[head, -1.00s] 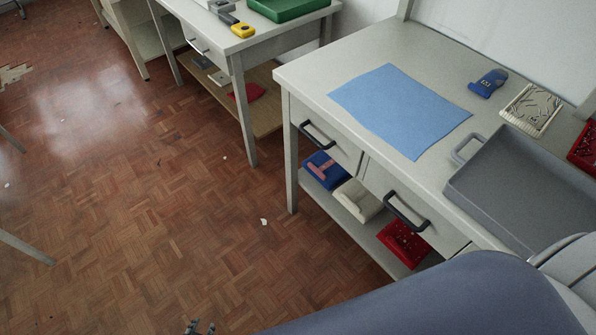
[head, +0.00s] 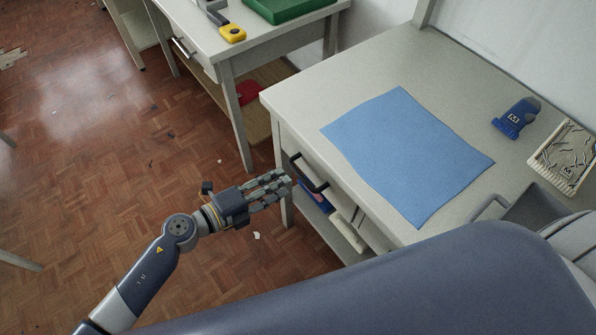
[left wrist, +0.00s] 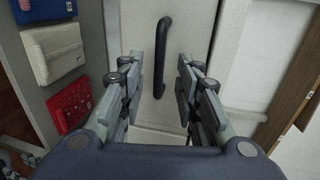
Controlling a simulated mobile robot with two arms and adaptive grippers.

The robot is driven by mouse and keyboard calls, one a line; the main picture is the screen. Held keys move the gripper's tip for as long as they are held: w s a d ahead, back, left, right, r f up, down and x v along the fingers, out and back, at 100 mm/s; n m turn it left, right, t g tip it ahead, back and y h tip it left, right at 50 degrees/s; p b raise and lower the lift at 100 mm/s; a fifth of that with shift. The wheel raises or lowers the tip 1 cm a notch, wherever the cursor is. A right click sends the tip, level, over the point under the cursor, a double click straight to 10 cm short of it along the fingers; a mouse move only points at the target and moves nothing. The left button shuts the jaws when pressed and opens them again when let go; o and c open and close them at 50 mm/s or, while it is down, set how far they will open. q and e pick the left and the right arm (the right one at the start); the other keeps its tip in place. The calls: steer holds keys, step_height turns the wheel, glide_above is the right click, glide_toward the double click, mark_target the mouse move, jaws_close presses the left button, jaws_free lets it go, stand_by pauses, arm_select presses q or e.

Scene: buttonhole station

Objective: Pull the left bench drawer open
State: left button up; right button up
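The left bench drawer (head: 327,164) is in the front of the light grey bench, with a dark bar handle (head: 309,174) on it. It looks shut. My left gripper (head: 286,185) is just left of this handle in the head view. In the left wrist view the gripper (left wrist: 160,82) is open, its two fingers apart, and the dark handle (left wrist: 161,55) stands upright between and beyond them. I cannot tell that anything touches the handle. My right gripper is not in view.
A blue mat (head: 405,155) lies on the bench top (head: 300,95), with a blue device (head: 516,117) and a cream tray (head: 565,155) to its right. Packs, including a red one (left wrist: 71,105), lie on the shelf below. Another bench stands behind left.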

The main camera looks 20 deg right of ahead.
mark_target(299, 172)
arm_select(q)
steer(key=x, duration=0.7)
steer(key=shift+w+d, duration=0.15)
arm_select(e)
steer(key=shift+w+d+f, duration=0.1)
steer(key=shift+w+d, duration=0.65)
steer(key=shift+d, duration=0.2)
